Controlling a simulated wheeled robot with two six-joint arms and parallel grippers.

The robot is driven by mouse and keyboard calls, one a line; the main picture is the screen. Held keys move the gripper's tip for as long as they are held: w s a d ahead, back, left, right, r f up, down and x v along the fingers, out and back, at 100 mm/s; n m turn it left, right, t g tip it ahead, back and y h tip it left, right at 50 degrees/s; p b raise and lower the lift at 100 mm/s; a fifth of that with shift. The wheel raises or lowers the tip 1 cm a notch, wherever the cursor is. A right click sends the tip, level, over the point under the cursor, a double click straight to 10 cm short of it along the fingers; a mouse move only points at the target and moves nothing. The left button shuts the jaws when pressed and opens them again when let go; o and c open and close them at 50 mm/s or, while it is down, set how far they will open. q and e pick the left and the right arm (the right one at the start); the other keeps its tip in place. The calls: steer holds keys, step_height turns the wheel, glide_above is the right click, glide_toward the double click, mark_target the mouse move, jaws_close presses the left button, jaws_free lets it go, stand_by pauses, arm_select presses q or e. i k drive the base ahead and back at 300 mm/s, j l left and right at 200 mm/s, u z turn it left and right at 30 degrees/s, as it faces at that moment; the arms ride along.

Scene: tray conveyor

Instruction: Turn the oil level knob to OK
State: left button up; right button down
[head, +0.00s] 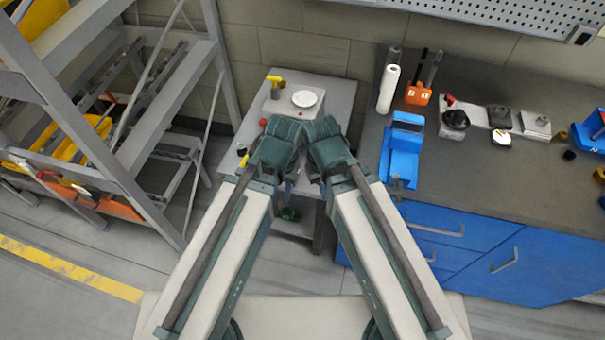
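No label reading oil level or OK is legible, so I cannot tell which part is the oil level knob. A black round knob (455,119) sits on a pale panel on the workbench at the right. My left gripper (287,190) and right gripper (319,188) are close together in front of the small table, apart from these parts. My wrists mostly hide their fingers, so their opening is unclear.
The small grey table (340,92) also bears a red ball (264,122). A grey rack (105,140) stands at the left.

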mark_target(241, 153)
steer(key=k, duration=0.2)
steer(key=j+z, duration=0.35)
steer(key=j, duration=0.5)
steer(key=j+z, duration=0.3)
steer(key=j, duration=0.6)
steer(key=k+j+z, duration=0.1)
steer(key=j+z, duration=0.25)
steer(key=j, duration=0.5)
